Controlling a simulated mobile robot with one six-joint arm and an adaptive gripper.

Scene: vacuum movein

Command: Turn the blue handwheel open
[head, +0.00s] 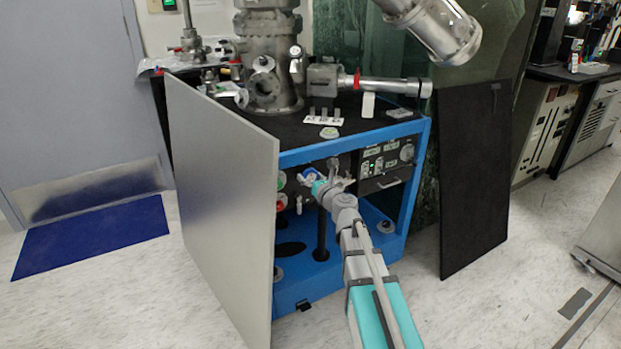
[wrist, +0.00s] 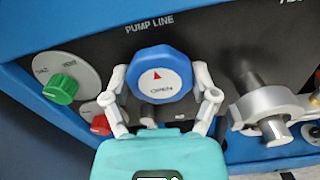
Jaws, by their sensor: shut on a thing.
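The blue handwheel (wrist: 158,86) is in the upper middle of the wrist view, on a dark panel under the words PUMP LINE.
A green knob (wrist: 60,90) and a red knob (wrist: 101,124) sit left of the handwheel. A metal valve fitting (wrist: 268,105) stands close on the right. In the head view a grey panel (head: 222,200) stands left of my arm and a black panel (head: 474,180) to the right.

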